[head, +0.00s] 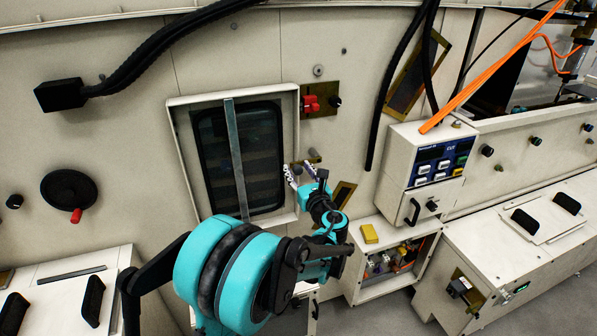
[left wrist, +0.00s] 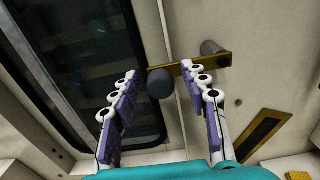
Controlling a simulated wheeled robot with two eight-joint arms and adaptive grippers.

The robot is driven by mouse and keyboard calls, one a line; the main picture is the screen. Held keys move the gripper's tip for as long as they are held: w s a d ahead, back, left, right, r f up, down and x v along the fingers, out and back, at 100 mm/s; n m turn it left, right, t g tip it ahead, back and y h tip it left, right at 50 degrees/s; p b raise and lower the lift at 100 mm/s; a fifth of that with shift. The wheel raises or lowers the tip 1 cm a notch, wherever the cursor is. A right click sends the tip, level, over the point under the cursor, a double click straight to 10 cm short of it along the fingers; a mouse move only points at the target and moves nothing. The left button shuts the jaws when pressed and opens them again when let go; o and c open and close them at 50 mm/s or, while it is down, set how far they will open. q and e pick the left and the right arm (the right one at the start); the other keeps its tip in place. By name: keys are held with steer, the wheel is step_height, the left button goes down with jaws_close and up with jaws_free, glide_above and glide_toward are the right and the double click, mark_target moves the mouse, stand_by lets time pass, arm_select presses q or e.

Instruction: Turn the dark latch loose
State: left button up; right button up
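My left gripper (head: 299,170) is open in front of the panel. In the left wrist view its fingers (left wrist: 158,72) stand apart, with the knob showing between their tips. I cannot tell whether either finger touches it. My right gripper is not in view.
The window frame (head: 184,150) with a metal bar across it stands left of the latch. A red knob on a brass plate (head: 320,98) is above. A white control box (head: 410,150) and an open bin (head: 390,288) with a yellow block (head: 369,233) are to the right.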

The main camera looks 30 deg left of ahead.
arm_select(q)
jaws_close()
steer(key=shift+r, duration=0.15)
steer(key=shift+w+d+r+m+p, duration=0.15)
steer(key=shift+r+m+p, duration=0.8)
steer(key=shift+m, duration=0.65)
steer(key=w+d+r+m+p, duration=0.3)
steer(key=w+d+r+m, duration=0.1)
steer(key=m, duration=0.9)
steer(key=shift+w+d+r, duration=0.2)
steer(key=shift+w+r, duration=0.4)
steer(key=shift+r, duration=0.15)
